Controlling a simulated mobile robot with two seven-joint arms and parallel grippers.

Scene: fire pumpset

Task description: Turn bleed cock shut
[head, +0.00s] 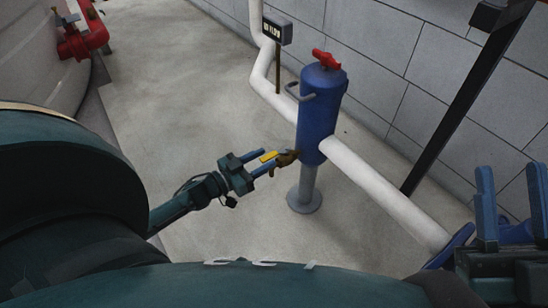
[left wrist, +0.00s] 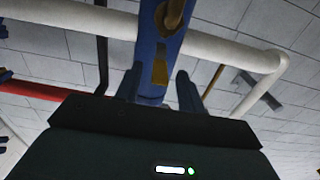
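The bleed cock is a small brass fitting (head: 287,158) with a yellow lever (head: 269,156), low on the side of the blue cylinder (head: 318,118). In the left wrist view the brass body (left wrist: 174,14) is at the top and the yellow lever (left wrist: 160,68) hangs below it. My left gripper (head: 267,161) is at the lever, its two blue fingers apart. The lever lies between the fingertips, with a gap showing on both sides in the left wrist view. My right gripper (head: 512,196) is at the lower right, fingers wide apart and empty.
The blue cylinder stands on a post and has a red handle (head: 326,59) on top. A white pipe (head: 385,192) runs from it to the lower right. A display box (head: 277,30) stands behind. A dark post (head: 460,105) rises at right.

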